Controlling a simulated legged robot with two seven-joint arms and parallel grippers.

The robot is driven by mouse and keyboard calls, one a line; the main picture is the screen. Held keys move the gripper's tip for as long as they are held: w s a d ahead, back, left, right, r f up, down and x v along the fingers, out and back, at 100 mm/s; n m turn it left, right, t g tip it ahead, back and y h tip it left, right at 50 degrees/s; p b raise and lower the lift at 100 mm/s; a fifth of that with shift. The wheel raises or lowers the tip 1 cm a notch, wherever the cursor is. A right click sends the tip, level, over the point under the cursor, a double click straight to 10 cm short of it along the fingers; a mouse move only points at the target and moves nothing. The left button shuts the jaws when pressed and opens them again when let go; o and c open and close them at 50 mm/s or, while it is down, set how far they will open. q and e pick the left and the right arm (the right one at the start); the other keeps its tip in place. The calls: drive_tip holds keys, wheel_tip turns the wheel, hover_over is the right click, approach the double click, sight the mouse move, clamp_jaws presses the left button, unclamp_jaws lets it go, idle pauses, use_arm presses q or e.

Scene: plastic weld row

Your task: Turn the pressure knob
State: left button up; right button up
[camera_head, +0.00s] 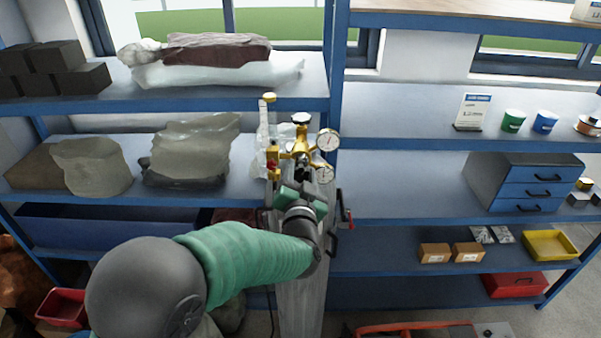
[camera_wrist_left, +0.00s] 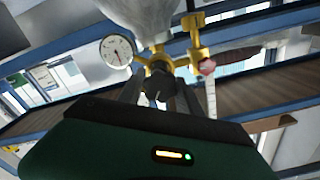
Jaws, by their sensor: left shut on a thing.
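A brass pressure regulator (camera_head: 298,150) with two round gauges stands on top of a grey gas cylinder (camera_head: 301,300) in front of the shelves. One white-faced gauge (camera_head: 328,140) is on its right side, and a gauge also shows in the left wrist view (camera_wrist_left: 116,51). My left gripper (camera_head: 303,178) is at the front of the regulator. In the left wrist view its fingers are shut around the dark pressure knob (camera_wrist_left: 157,85), just below the brass body. The gripper mostly hides the knob in the head view. My right gripper is in neither view.
Blue shelves (camera_head: 440,200) stand close behind the cylinder. Wrapped bundles (camera_head: 187,150) lie on the left shelf. A blue drawer cabinet (camera_head: 528,183), cups and small boxes are on the right. A red-handled part (camera_head: 347,212) sits beside the cylinder.

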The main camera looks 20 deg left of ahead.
sight(302, 177)
use_arm(q)
drive_tip(key=shift+r, duration=0.3)
drive_tip(key=o, duration=1)
drive_tip(key=shift+o, duration=1.3)
drive_tip(key=shift+d, duration=0.1)
drive_tip(key=shift+o, duration=0.5)
drive_tip(key=shift+d+f, duration=0.1)
drive_tip(key=shift+f, duration=0.05)
drive_tip(key=shift+s+d+f, duration=0.1)
drive_tip(key=shift+s+f, duration=0.05)
drive_tip(key=shift+s, duration=0.15)
drive_tip(key=b+v, duration=0.3)
drive_tip(key=v, duration=0.3)
drive_tip(key=shift+f, duration=0.15)
drive_tip(key=b+v, duration=0.1)
drive_tip(key=v, duration=0.9)
drive_tip(key=shift+r+b, duration=0.25)
drive_tip(key=shift+b, duration=0.15)
